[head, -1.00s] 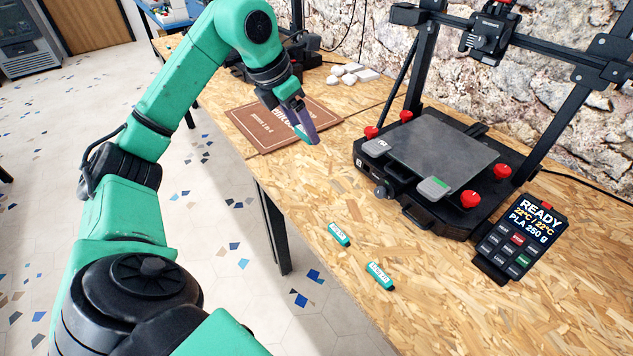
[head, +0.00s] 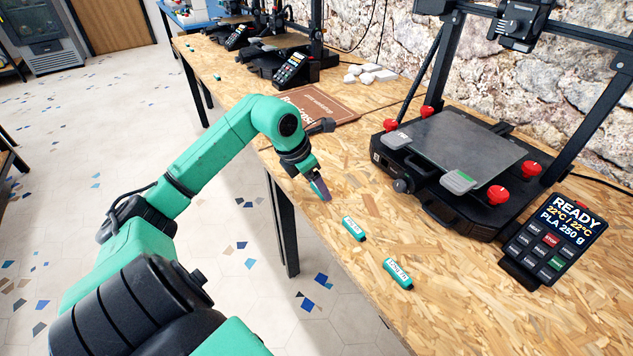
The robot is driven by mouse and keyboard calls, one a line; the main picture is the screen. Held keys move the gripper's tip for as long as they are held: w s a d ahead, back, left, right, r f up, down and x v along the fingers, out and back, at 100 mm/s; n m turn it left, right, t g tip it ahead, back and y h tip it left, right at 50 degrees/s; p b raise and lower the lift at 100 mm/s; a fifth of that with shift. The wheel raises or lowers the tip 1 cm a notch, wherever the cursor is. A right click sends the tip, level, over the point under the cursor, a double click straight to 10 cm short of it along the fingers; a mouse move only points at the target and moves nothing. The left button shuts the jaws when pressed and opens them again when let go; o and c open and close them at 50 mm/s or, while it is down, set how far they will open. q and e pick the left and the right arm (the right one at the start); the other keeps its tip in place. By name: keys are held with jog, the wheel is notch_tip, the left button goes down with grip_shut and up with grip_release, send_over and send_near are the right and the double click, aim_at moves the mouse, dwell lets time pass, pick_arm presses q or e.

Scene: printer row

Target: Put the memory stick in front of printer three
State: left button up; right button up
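Two small teal memory sticks with white labels lie on the wooden bench near its front edge. One memory stick (head: 354,229) is nearer my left gripper, and the other memory stick (head: 398,274) lies further right. Their label text is too small to read surely. My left gripper (head: 321,189) hangs low over the bench, just up and left of the nearer stick and apart from it. Its fingers are seen edge-on, so their gap is hidden. A large black printer (head: 450,150) stands behind the sticks; no number on it is readable. My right gripper is out of view.
A control panel reading READY (head: 551,238) stands right of the printer. A brown printed mat (head: 335,100) lies on the bench to the left. More printers (head: 285,62) stand further back, with a small teal item (head: 217,76) before them. White lumps (head: 372,73) lie by the wall.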

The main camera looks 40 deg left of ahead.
pick_arm(q)
jog(key=shift+f, duration=0.2)
jog(key=o, duration=1.2)
jog(key=shift+r, duration=0.2)
jog(key=shift+s+r, duration=0.1)
jog(key=shift+r, duration=0.2)
jog(key=v, duration=1.1)
jog(key=shift+s+r+b, duration=0.1)
jog(key=shift+r+b, duration=0.15)
jog(key=shift+b, duration=0.05)
